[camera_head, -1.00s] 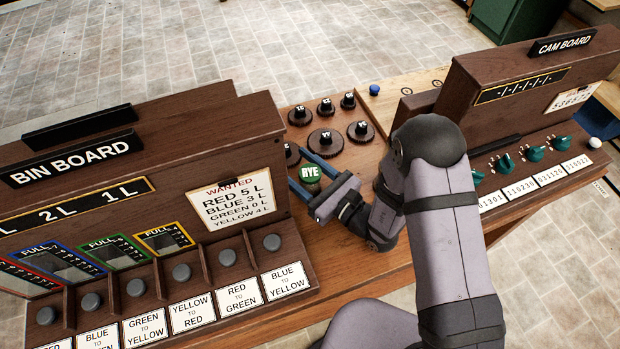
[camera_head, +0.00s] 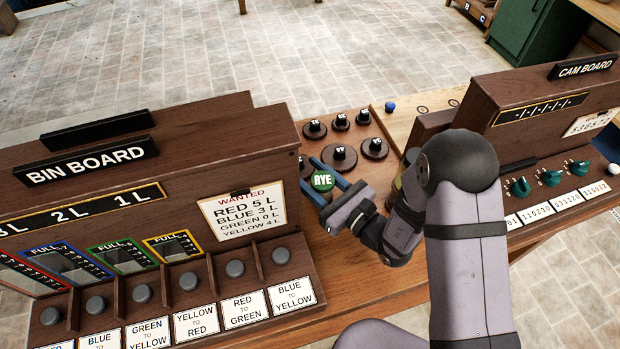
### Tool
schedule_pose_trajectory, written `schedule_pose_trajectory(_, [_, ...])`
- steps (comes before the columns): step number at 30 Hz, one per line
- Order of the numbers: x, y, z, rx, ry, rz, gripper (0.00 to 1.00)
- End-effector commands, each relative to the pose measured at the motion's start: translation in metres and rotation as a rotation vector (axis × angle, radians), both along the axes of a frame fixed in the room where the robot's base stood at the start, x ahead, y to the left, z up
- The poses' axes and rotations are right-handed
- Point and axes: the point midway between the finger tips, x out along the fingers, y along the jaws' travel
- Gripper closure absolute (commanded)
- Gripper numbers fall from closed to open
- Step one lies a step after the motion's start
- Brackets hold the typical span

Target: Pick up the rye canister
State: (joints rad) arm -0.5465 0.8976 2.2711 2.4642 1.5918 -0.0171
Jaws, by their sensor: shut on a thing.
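The rye canister (camera_head: 322,181) shows its round green top with the white word RYE. It is between the two blue fingers of my gripper (camera_head: 325,184), which are shut on it. The canister's lower body is mostly hidden by the fingers and wrist, so I cannot tell whether it is off the table. My arm reaches in from the lower right.
Several dark round weights with knobs (camera_head: 339,157) sit on a brown board just behind the canister. The bin board (camera_head: 150,200) stands close on the left, the cam board (camera_head: 540,105) on the right. A blue knob (camera_head: 390,107) is at the back. Bare wood (camera_head: 345,270) lies in front.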

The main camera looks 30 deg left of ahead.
Motion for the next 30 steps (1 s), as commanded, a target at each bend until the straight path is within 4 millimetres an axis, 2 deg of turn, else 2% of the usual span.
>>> schedule_pose_trajectory(2, [0.0, 0.0, 0.011, 0.004, -0.006, 0.0, 0.87])
schedule_pose_trajectory(9, [-0.017, -0.053, 0.006, 0.001, 0.002, -0.007, 0.87])
schedule_pose_trajectory(15, [-0.03, -0.088, 0.009, -0.001, 0.003, -0.006, 0.87])
schedule_pose_trajectory(23, [-0.043, -0.122, 0.015, 0.0, 0.007, -0.006, 0.87])
schedule_pose_trajectory(30, [-0.053, -0.151, 0.011, 0.001, 0.003, -0.006, 0.87])
